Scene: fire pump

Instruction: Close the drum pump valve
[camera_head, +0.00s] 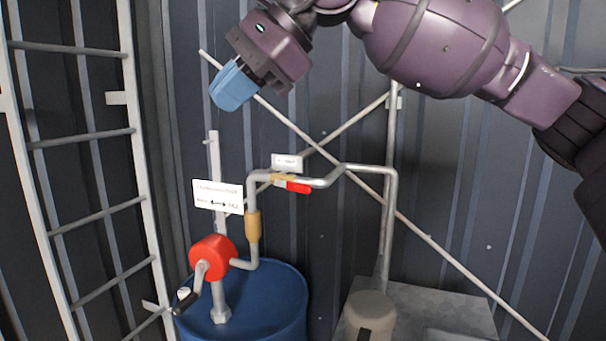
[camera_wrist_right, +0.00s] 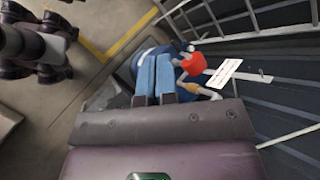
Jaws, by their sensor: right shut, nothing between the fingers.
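The drum pump valve has a red lever (camera_head: 298,187) on a grey pipe with brass-coloured fittings (camera_head: 283,178). The lever lies roughly along the pipe, tilted slightly down to the right. The red pump with a crank (camera_head: 212,256) stands on a blue drum (camera_head: 262,306). My right gripper (camera_head: 226,98) has blue fingers, is shut and empty, and hangs above and to the left of the valve, apart from it. In the right wrist view, its fingers (camera_wrist_right: 155,77) sit side by side in front of the drum and the red pump (camera_wrist_right: 194,63). My left gripper is not in view.
A white sign (camera_head: 218,196) stands left of the pipe, and a small label (camera_head: 287,162) is above the valve. A ladder (camera_head: 95,135) is at the left. Thin diagonal braces (camera_head: 440,252) cross the corrugated wall behind. A beige container (camera_head: 368,313) stands at lower right.

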